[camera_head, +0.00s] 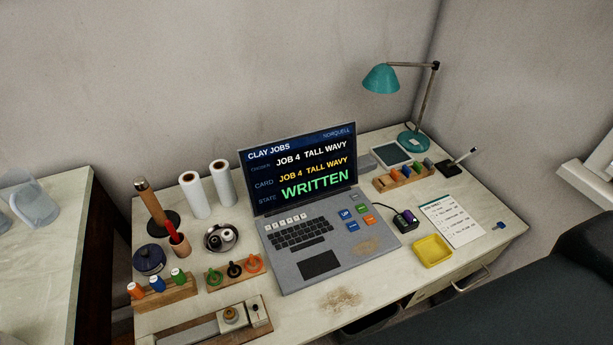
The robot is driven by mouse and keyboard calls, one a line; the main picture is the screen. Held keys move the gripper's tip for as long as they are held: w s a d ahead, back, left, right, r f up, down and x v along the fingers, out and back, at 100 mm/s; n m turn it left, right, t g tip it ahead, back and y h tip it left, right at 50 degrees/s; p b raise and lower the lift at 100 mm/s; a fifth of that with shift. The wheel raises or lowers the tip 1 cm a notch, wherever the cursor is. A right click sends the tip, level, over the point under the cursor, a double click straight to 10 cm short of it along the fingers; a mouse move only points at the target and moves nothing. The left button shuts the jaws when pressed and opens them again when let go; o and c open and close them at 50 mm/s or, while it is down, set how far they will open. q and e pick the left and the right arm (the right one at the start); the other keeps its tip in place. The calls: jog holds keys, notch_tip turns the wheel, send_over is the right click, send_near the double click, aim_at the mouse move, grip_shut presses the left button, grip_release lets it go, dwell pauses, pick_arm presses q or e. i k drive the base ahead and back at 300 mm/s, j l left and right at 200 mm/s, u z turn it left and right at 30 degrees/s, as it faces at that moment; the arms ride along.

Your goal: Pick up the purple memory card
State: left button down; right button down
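A small purple piece (408,214), which looks like the purple memory card, sits upright in a small black reader (402,223) on the desk, just right of the laptop. A thin cable seems to run from the reader towards the laptop (320,264). The laptop screen reads "CLAY JOBS", "JOB 4 TALL WAVY" and "WRITTEN". Neither of my grippers shows in the head view, and nothing touches the purple card.
A yellow tray (433,250) and a printed sheet (451,220) lie right of the reader. Behind stand a wooden rack (402,180) with coloured pieces and a teal lamp (381,79). Wooden racks, white rolls and pots crowd the left. A large dark shape (510,300) fills the lower right.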

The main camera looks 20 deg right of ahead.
aim_at(409, 217)
jog(key=k+j+z, duration=0.1)
jog(key=z, duration=0.35)
jog(key=k+z, duration=0.2)
jog(key=z, duration=0.25)
jog(key=k+z, duration=0.15)
jog(key=z, duration=0.3)
